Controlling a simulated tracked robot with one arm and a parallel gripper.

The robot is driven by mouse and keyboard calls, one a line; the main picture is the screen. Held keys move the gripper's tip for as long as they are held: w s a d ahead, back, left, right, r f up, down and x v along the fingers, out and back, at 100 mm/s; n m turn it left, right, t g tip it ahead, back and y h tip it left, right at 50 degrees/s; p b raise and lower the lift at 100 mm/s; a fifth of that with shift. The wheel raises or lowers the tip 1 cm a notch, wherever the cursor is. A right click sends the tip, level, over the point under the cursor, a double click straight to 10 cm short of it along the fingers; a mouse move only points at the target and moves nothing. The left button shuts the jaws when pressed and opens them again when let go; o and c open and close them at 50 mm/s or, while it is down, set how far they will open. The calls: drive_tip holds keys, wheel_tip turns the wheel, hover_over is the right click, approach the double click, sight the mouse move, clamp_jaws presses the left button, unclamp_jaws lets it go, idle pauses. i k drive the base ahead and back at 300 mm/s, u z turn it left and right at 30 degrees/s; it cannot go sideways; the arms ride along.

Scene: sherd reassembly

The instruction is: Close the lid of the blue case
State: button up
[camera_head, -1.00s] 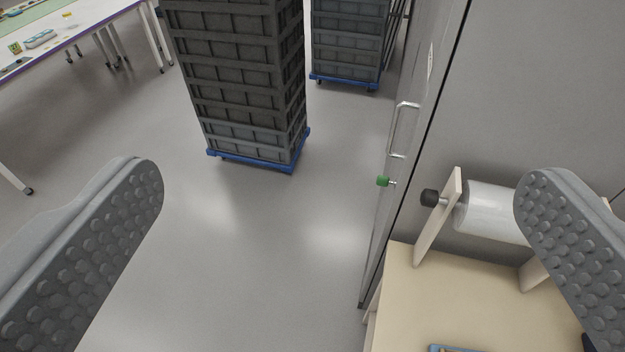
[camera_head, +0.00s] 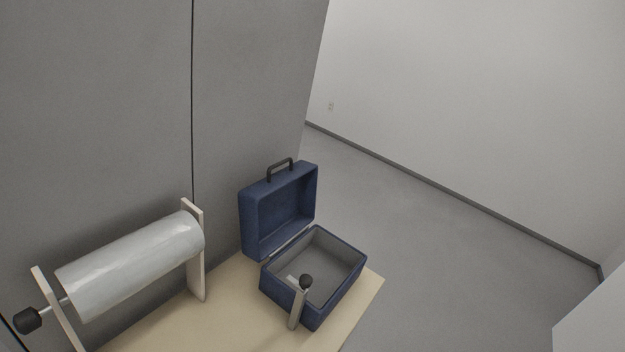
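The blue case (camera_head: 316,310) stands on the pale wooden tabletop (camera_head: 215,318), near its right end. Its lid (camera_head: 279,208) is open and stands up at the back left, with a black handle (camera_head: 281,168) on its top edge. The lower half is open upward, and its grey inside looks empty where I can see it. A short pale post with a black knob (camera_head: 306,281) stands in front of the case and hides part of its near side. I cannot tell whether they touch. My gripper does not show in the current view.
A roll of whitish film (camera_head: 132,266) on a wooden stand (camera_head: 195,250) is left of the case. A grey cabinet wall (camera_head: 240,90) rises behind the table. Open floor (camera_head: 430,240) lies to the right, up to a white wall (camera_head: 470,90). A pale block (camera_head: 595,312) fills the lower right corner.

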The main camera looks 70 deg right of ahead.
sight(275, 208)
drive_tip(key=z, duration=1.45)
drive_tip(key=k, duration=1.15)
drive_tip(key=z, duration=0.4)
drive_tip(key=i, duration=2.05)
drive_tip(key=u, duration=0.6)
